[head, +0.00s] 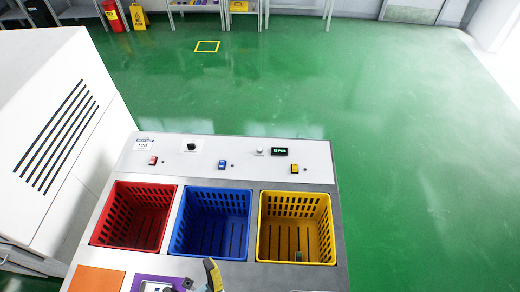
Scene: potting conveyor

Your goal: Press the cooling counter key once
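A control panel (225,152) runs along the far side of the grey counter in the head view. A small pale round button (260,150) sits on it, with a dark display (279,151) showing green characters just to its right. The labels are too small to read, so I cannot tell for certain which control is the cooling counter key. What looks like the tip of my gripper (201,280) shows at the bottom edge, dark with yellow, well apart from the panel on the near side of the crates. Most of it is out of frame, and its opening is unclear.
Red (109,213), blue (177,221) and yellow (263,221) crates sit in the counter. Small red (153,160), blue (222,164) and yellow (294,168) switches and a black knob (191,146) share the panel. A white vented cabinet (50,85) stands left.

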